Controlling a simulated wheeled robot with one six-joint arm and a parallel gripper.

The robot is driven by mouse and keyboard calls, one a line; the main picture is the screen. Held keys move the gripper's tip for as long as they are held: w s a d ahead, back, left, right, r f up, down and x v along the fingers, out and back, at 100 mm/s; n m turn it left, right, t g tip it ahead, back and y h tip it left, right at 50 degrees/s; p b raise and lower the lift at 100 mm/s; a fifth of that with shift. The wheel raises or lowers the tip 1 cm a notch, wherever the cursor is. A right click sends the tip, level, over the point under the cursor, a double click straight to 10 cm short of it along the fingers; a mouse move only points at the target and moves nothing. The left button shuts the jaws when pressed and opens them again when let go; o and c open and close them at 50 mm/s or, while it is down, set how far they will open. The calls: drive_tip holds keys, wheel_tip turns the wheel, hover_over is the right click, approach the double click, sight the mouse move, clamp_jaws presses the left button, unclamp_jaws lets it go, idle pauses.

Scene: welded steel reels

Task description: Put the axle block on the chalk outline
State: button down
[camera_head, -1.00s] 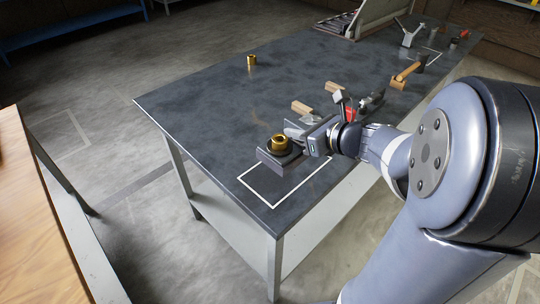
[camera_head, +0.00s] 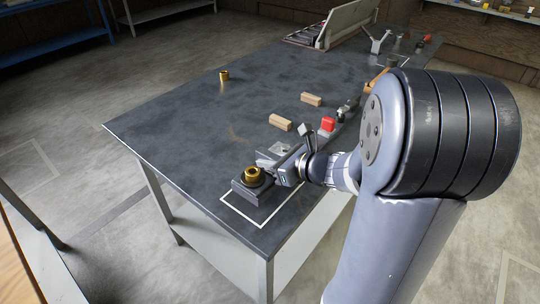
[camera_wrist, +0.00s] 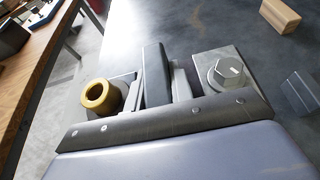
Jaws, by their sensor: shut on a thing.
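The axle block, a dark block (camera_head: 254,193) with a brass bushing on top, is in my gripper (camera_head: 272,175) near the front left corner of the table. The brass bushing also shows in the wrist view (camera_wrist: 98,96). The chalk outline (camera_head: 240,213) is a white rectangle on the dark tabletop. The block overlaps its left part in the head view, and the block and my gripper hide its far side. I cannot tell whether the block touches the table. My gripper is shut on the block; its fingers also show in the wrist view (camera_wrist: 160,82).
Two wooden blocks (camera_head: 280,122) (camera_head: 311,99), a red part (camera_head: 328,124) and a brass bushing (camera_head: 224,76) stand farther back. The tabletop at left is clear.

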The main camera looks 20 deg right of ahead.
drive_tip(key=shift+w+f, duration=0.1)
drive_tip(key=shift+f, duration=1.2)
drive_tip(key=shift+f+b, duration=0.1)
drive_tip(key=shift+b, duration=0.25)
drive_tip(key=c, duration=1.7)
unclamp_jaws()
drive_tip(key=shift+f, duration=0.25)
drive_tip(key=o, duration=0.5)
drive_tip(key=shift+c, duration=0.2)
drive_tip(key=shift+r, duration=0.2)
drive_tip(key=shift+s+d+r, duration=0.1)
drive_tip(key=shift+s+d, duration=0.05)
drive_tip(key=shift+s, duration=0.1)
drive_tip(key=p+v, duration=0.1)
drive_tip(key=v, duration=1)
drive_tip(key=shift+s+p, duration=0.3)
drive_tip(key=shift+d+r, duration=0.1)
